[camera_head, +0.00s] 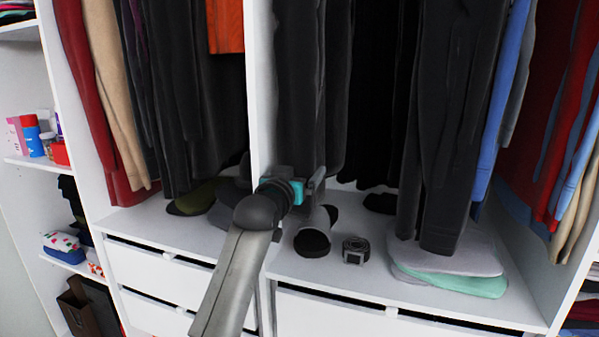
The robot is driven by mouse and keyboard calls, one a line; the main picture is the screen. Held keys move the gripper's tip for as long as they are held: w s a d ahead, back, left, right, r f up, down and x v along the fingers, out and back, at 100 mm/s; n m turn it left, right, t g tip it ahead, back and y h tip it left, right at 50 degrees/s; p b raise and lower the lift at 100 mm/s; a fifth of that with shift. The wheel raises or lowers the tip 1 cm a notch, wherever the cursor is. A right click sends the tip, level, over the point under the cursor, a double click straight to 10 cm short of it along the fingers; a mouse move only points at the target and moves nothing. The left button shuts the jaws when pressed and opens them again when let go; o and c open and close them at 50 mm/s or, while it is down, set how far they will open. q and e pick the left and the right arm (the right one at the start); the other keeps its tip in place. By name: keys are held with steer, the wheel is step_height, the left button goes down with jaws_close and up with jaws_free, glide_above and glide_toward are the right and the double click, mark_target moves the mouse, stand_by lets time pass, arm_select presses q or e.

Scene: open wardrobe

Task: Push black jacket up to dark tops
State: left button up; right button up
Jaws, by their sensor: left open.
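Several dark garments hang in the open wardrobe. A dark grey one (309,90) hangs just right of the white divider, with a blacker one (378,90) beside it. A long dark grey garment (455,120) hangs farther right, past a gap. More dark garments (195,110) hang left of the divider. I cannot tell which is the black jacket. My left gripper (318,184) is open at the lower end of the garment beside the divider. Whether it touches the cloth is unclear, and its fingers are partly hidden. My right gripper is not in view.
The white divider (260,80) stands close left of my left gripper. A rolled belt (355,250) and a dark round-ended item (312,242) lie on the shelf below. Folded grey and mint cloths (455,283) lie at right. Blue and red garments hang at far right.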

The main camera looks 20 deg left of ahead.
mark_target(310, 177)
arm_select(q)
jaws_close()
steer(key=shift+d+p, duration=0.5)
steer(key=shift+d, duration=1.05)
steer(key=d, duration=0.9)
steer(key=shift+s+p, duration=0.2)
steer(key=shift+p, duration=0.2)
jaws_free()
